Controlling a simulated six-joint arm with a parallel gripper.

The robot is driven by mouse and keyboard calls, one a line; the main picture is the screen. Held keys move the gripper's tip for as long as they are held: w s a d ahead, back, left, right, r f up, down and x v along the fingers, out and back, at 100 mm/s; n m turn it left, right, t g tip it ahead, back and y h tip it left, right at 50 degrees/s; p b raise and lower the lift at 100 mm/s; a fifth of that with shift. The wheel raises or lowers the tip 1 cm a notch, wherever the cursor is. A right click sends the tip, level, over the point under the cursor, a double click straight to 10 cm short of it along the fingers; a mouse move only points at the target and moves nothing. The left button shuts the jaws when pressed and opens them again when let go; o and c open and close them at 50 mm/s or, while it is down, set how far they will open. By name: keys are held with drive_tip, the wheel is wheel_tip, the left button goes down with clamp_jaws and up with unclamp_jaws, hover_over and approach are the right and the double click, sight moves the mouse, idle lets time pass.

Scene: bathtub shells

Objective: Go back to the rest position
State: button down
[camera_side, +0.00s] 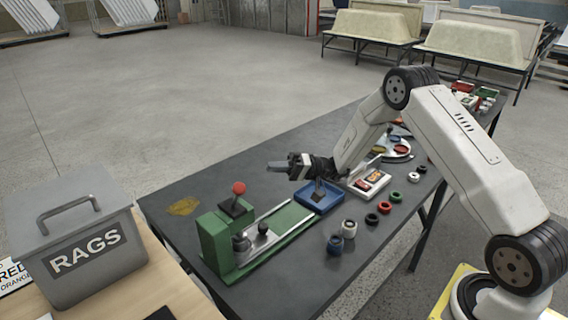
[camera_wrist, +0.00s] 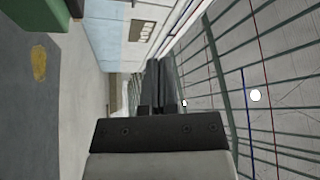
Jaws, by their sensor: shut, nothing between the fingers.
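My gripper (camera_side: 277,166) is in the side view, held in the air above the dark table (camera_side: 175,263), with its fingers pointing left. It is shut and empty. It is above and slightly left of a blue tray (camera_side: 333,199), and apart from it. A dark part with a stem stands in the tray. In the wrist view, the closed fingers of my gripper (camera_wrist: 158,85) point to the wall and ceiling beams beyond.
A green fixture (camera_side: 215,243) with a red-knobbed lever (camera_side: 239,188) stands just left of the gripper. Several small rings and cylinders lie at the table's right side. A grey RAGS bin (camera_side: 75,250) stands on a wooden surface at the left. The air above the table is free.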

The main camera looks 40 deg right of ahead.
drive_tip(key=s+a+f+g+h, duration=0.1)
drive_tip(key=s+a+g+h, duration=0.25)
drive_tip(key=s+g, duration=0.2)
drive_tip(key=s+a+f+g+h, duration=0.2)
drive_tip(key=s+a+g+h, duration=0.15)
drive_tip(key=s, duration=0.25)
drive_tip(key=s+d+n+t+h, duration=0.1)
drive_tip(key=s+d+h, duration=0.4)
drive_tip(key=s+h, duration=0.6)
drive_tip(key=shift+s+d+r+t, duration=0.2)
drive_tip(key=shift+s+r+t, duration=0.25)
drive_tip(key=shift+s, duration=0.5)
drive_tip(key=shift+f, duration=0.1)
